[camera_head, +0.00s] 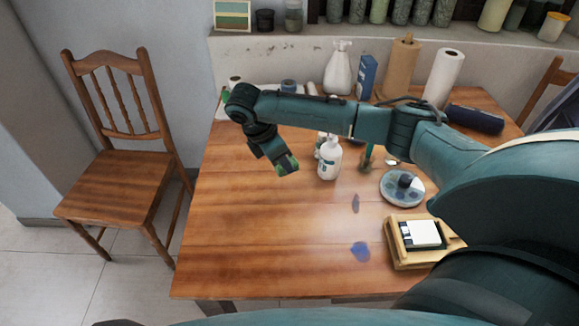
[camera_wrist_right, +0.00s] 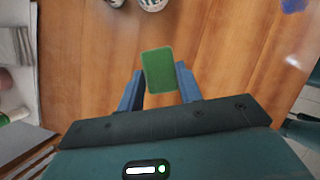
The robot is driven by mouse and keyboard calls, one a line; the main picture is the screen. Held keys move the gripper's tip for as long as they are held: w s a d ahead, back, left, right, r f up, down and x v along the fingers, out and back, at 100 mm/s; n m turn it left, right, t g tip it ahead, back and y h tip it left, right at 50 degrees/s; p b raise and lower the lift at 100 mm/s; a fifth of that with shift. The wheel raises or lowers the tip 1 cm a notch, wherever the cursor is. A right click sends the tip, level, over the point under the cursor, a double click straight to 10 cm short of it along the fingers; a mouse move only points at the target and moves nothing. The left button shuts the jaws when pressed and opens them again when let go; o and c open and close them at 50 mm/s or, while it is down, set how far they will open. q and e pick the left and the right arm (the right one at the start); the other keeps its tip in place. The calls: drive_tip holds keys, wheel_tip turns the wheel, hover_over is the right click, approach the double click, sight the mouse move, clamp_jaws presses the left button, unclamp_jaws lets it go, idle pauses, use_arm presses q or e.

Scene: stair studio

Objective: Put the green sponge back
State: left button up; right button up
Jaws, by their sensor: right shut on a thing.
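The green sponge (camera_wrist_right: 158,70) is between the two fingers of my right gripper (camera_wrist_right: 160,90) in the right wrist view. In the head view the sponge (camera_head: 287,163) shows as a small green patch at the tip of my right gripper (camera_head: 286,165). The gripper is shut on it and holds it over the wooden table (camera_head: 230,230), left of a white pump bottle (camera_head: 329,158). My left gripper is not in view.
A round plate (camera_head: 416,191) and a wooden frame (camera_head: 395,252) are at right. Blue stains (camera_head: 360,251) mark the table. The left front is clear.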

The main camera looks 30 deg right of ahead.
drive_tip(key=w+d+r+n+t+b, duration=0.2)
drive_tip(key=w+d+r+n+t, duration=0.1)
drive_tip(key=w+d+n, duration=0.4)
drive_tip(key=shift+n+y, duration=0.4)
drive_tip(key=shift+n, duration=0.3)
drive_tip(key=f, duration=0.6)
drive_tip(key=a+f, duration=0.1)
drive_tip(key=f, duration=0.2)
drive_tip(key=shift+s+a, duration=0.1)
drive_tip(key=shift+s, duration=0.25)
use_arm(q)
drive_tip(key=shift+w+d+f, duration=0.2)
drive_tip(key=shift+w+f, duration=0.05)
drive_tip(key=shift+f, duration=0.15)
use_arm(e)
drive_tip(key=shift+f, duration=0.25)
drive_tip(key=shift+f, duration=0.15)
drive_tip(key=o, duration=1)
drive_tip(key=shift+c, duration=0.2)
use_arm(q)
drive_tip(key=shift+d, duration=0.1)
